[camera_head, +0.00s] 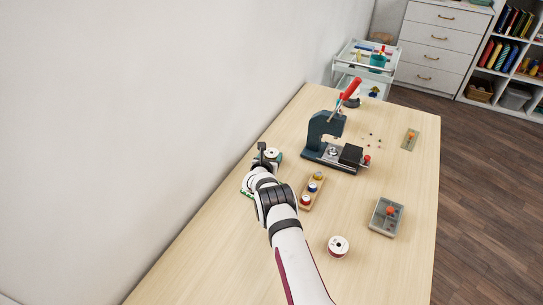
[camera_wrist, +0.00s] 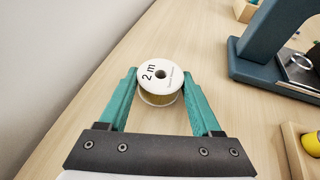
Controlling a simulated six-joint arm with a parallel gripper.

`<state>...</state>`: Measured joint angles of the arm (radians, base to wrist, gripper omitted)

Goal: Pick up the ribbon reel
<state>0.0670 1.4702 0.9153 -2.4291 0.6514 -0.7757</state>
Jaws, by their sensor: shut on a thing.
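A white ribbon reel (camera_wrist: 160,76) marked "2 m", with a yellowish band below its top flange, is between the two green fingers of my gripper (camera_wrist: 160,92) in the wrist view. The fingers are shut on its sides and the reel is upright. In the head view the reel (camera_head: 272,153) shows at the end of my gripper (camera_head: 268,157), near the wall side of the table. I cannot tell whether its base touches the table.
A dark press (camera_head: 322,130) with a red handle stands just right of my gripper. A wooden tray (camera_head: 306,204) with spools, a grey box (camera_head: 377,222) and a small flat tray (camera_head: 410,139) are on the table (camera_head: 250,270). The wall is close on the left.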

